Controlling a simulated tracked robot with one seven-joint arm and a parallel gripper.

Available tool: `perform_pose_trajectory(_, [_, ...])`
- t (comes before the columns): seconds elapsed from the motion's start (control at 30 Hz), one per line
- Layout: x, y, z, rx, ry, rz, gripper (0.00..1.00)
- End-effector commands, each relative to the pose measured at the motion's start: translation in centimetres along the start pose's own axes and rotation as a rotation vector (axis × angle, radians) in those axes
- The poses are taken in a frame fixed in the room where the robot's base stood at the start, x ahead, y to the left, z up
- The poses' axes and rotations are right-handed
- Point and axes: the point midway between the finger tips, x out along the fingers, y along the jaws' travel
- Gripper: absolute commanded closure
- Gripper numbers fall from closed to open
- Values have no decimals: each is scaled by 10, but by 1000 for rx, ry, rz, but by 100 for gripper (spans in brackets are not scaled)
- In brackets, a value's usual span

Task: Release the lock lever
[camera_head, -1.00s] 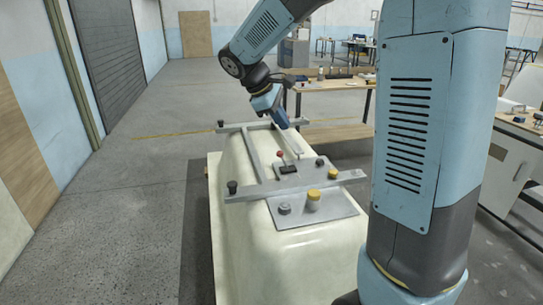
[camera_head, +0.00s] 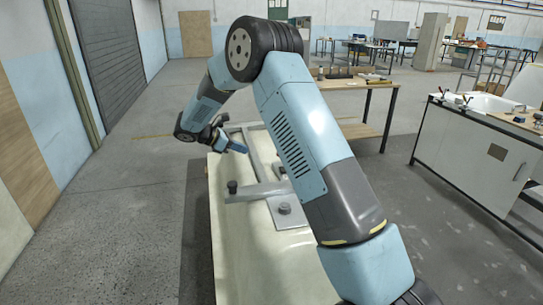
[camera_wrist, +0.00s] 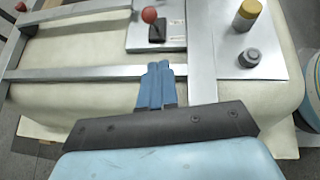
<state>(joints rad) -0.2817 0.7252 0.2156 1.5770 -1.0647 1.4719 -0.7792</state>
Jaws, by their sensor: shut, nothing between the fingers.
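The lock lever is a red ball (camera_wrist: 150,15) on a short stalk at a black slotted base (camera_wrist: 157,31), on a metal plate at the top of the wrist view. In the head view my arm hides the red ball. My gripper (camera_wrist: 159,68) has its blue fingers together and empty. The fingers point towards the lever's side of the plate, apart from the ball in the picture. In the head view my gripper (camera_head: 242,148) is over the far left part of the pale tub shell (camera_head: 228,270).
A metal frame bar (camera_wrist: 203,85) runs beside the fingers, with a crossbar (camera_wrist: 60,73) to the left. A yellow-capped knob (camera_wrist: 247,14) and a grey knob (camera_wrist: 249,58) stand to the right. A workbench (camera_head: 352,85) stands behind; the floor at left is clear.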

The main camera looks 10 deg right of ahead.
Motion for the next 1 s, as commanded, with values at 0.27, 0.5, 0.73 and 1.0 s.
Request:
perform_pose_trajectory(0.27, [3,12,-18,-50,-31,10,100])
perform_pose_trajectory(0.5, [4,11,-18,-50,-31,9,100])
perform_pose_trajectory(0.73, [16,11,-17,-50,-31,6,100])
perform_pose_trajectory(1.0, [59,11,-16,-49,-30,4,100])
